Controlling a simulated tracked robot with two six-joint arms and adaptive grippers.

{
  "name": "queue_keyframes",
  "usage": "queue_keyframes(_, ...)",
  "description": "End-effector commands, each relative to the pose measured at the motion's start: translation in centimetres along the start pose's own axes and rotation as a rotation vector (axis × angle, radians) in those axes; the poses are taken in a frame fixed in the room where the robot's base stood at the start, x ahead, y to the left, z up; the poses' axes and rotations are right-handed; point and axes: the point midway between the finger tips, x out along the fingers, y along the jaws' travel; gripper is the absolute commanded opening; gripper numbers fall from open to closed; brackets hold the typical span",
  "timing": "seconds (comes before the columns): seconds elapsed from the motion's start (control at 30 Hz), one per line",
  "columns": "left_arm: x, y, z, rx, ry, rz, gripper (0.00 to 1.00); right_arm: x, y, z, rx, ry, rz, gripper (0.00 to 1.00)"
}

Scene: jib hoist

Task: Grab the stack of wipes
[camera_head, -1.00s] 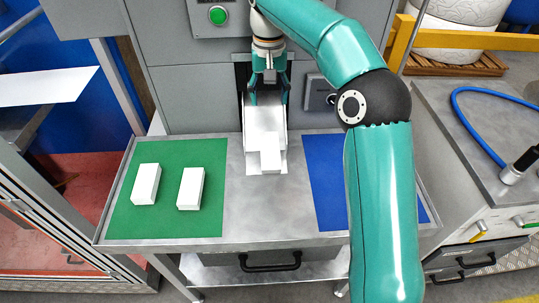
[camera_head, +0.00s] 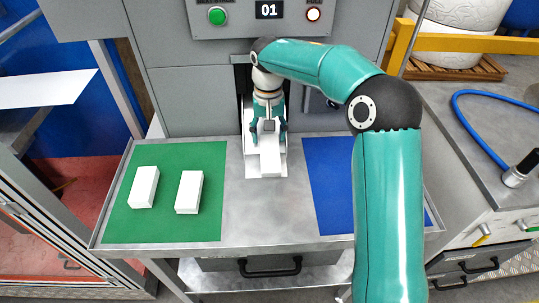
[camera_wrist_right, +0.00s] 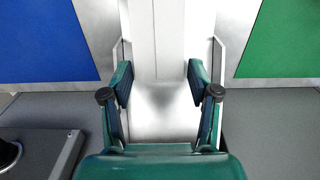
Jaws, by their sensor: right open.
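A white block-shaped stack (camera_head: 270,160), which looks like the wipes, lies at the front end of the metal chute (camera_head: 283,171) in the middle of the bench. My right gripper (camera_head: 268,138) is over the chute, just behind the stack's front part, and hides some of it. In the right wrist view the gripper (camera_wrist_right: 160,82) is open, its two fingers apart, with the white stack (camera_wrist_right: 156,40) ahead between the fingertips. I cannot tell whether they touch it. Two more white stacks (camera_head: 143,187) (camera_head: 189,192) lie on the green mat (camera_head: 165,226). My left gripper is not in view.
A blue mat (camera_head: 325,190) lies right of the chute, partly hidden by my right arm. A grey machine panel (camera_head: 190,100) with a green button (camera_head: 217,16) and "01" display rises behind. Bare metal bench (camera_head: 262,212) lies in front of the chute.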

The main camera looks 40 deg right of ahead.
Motion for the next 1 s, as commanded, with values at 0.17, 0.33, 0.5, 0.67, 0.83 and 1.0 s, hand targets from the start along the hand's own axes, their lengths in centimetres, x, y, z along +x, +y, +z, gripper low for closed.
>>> queue_keyframes(0.17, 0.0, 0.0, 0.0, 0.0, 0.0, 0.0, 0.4, 0.0, 0.0, 0.0, 0.001, 0.0, 0.0, 0.57)
queue_keyframes(0.33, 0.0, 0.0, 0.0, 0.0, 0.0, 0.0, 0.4, 0.0, 0.1, 0.0, 0.001, 0.0, 0.0, 0.29)
queue_keyframes(0.5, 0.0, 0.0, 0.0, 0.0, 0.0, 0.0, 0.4, -0.1, 0.1, 0.0, 0.002, 0.001, 0.0, 0.17)
queue_keyframes(0.67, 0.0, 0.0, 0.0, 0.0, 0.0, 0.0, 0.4, -0.1, 0.1, 0.0, 0.002, 0.001, 0.0, 0.17)
queue_keyframes(0.83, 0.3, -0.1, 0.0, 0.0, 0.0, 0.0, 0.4, -0.6, 0.1, 0.2, 0.002, 0.003, -0.001, 0.17)
queue_keyframes(1.0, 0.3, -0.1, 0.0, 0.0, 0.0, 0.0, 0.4, -2.2, 0.1, 0.3, 0.003, 0.004, -0.001, 0.17)
